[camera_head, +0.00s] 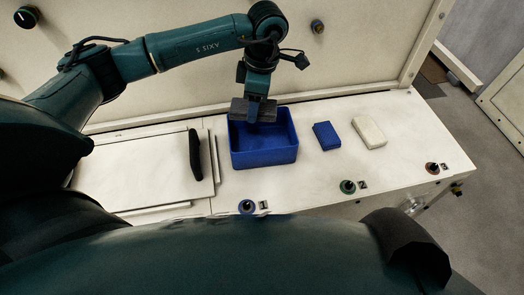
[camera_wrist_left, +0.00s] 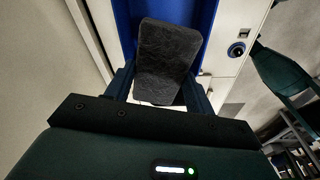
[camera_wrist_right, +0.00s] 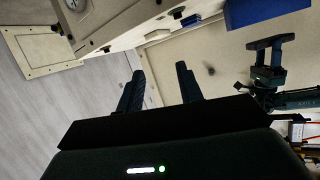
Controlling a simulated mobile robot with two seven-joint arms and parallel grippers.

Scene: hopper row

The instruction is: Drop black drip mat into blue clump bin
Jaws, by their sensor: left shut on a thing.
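The black drip mat, a dark textured slab, is held between the fingers of my left gripper (camera_head: 254,110); it shows large in the left wrist view (camera_wrist_left: 165,55). The blue clump bin (camera_head: 265,158) is an open box on the white worktop. The gripper and mat are over the bin's back part, and blue bin walls (camera_wrist_left: 207,22) show around the mat in the wrist view. I cannot tell how far the mat is above the bin floor. My right gripper (camera_wrist_right: 161,82) is open and empty, away from the worktop; it does not show in the head view.
A black elongated item (camera_head: 195,155) lies left of the bin at the edge of a pale panel (camera_head: 140,172). A blue block (camera_head: 326,136) and a cream block (camera_head: 369,132) lie right of the bin. Several knobs line the front edge. A pale wall stands behind.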

